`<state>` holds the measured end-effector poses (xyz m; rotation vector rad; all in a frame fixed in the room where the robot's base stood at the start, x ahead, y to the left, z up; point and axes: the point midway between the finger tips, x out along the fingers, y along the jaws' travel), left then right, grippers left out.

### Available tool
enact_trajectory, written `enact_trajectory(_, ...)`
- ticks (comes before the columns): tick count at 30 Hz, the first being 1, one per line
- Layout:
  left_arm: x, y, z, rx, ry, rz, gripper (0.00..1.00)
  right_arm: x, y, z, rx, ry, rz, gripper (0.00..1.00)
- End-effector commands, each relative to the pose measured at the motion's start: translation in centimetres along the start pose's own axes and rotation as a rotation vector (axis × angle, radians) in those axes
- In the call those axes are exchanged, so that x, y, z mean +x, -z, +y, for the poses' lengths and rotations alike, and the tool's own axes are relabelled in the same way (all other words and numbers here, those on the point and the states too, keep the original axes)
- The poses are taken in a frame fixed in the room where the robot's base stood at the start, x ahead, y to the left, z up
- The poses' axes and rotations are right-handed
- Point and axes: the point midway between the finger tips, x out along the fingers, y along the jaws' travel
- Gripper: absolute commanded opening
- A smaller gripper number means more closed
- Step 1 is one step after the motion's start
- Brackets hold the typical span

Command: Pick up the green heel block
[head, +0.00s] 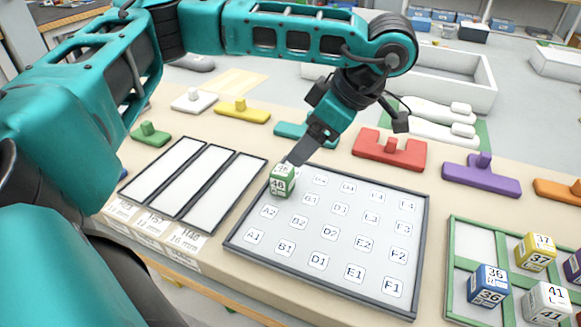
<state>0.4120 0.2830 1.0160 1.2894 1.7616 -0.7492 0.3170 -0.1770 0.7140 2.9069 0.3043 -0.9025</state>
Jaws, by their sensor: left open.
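The green heel block (282,182), a small green and white cube marked 46, stands upright on the far left part of the white lettered board (318,281). My left gripper (302,152) is just above it and slightly to the right, pointing down. Its jaws are open, and a grey finger reaches close to the top of the block. I cannot tell whether the finger touches it. My right gripper is not in view.
A green-framed tray (449,262) at the right holds several numbered cubes. Three empty white panels (192,180) lie left of the board. A red piece (388,150), a purple piece (482,177) and other coloured knobbed pieces line the back. Most of the board is clear.

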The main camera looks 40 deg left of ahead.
Motion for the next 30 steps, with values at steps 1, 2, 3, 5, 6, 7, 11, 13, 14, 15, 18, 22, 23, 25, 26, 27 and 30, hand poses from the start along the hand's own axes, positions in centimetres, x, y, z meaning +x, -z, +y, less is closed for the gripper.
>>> enact_trajectory(1,1.0,0.1,0.0,-0.003,0.003,0.006,0.72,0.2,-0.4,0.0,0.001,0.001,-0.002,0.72)
enact_trajectory(2,1.5,0.1,0.0,-0.003,0.003,0.007,0.72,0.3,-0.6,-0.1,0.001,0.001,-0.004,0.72)
enact_trajectory(3,2.4,0.0,0.0,-0.003,0.004,0.008,0.72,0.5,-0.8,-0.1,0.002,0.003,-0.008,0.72)
enact_trajectory(5,3.6,0.0,-0.1,-0.002,0.005,0.006,0.72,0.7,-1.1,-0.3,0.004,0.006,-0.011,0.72)
enact_trajectory(6,4.4,-0.1,-0.1,-0.001,0.005,0.005,0.72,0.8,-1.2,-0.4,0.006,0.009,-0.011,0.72)
enact_trajectory(7,5.0,0.0,-0.1,-0.002,0.005,0.006,0.72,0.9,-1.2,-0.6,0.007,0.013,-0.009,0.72)
enact_trajectory(11,6.7,0.0,0.0,-0.001,0.003,0.004,0.72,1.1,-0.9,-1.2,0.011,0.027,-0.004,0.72)
enact_trajectory(13,7.1,0.0,0.0,-0.001,0.001,0.003,0.72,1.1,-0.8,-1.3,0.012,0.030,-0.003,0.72)
enact_trajectory(14,7.2,0.0,0.0,-0.001,0.000,0.003,0.72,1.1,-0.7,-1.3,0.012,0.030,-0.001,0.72)
enact_trajectory(15,7.4,0.0,0.0,-0.001,0.000,0.003,0.72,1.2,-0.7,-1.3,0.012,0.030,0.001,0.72)
enact_trajectory(18,8.6,-0.1,0.0,-0.001,0.004,0.003,0.72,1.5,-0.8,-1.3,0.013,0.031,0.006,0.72)
enact_trajectory(22,10.8,-0.1,0.1,-0.002,0.004,0.003,0.72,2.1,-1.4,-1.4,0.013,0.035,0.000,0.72)
enact_trajectory(23,11.2,-0.1,0.1,-0.002,0.004,0.003,0.72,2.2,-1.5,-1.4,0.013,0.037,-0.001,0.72)
enact_trajectory(25,12.0,-0.1,0.1,0.000,0.003,0.002,0.72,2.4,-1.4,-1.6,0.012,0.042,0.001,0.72)
enact_trajectory(26,12.2,-0.1,0.2,0.000,0.002,0.002,0.72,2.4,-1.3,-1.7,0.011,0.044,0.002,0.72)
enact_trajectory(27,12.4,-0.1,0.2,-0.001,0.002,0.002,0.72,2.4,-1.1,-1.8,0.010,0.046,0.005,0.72)
enact_trajectory(30,12.6,0.0,0.2,-0.001,0.001,0.002,0.72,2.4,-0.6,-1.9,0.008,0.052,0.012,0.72)
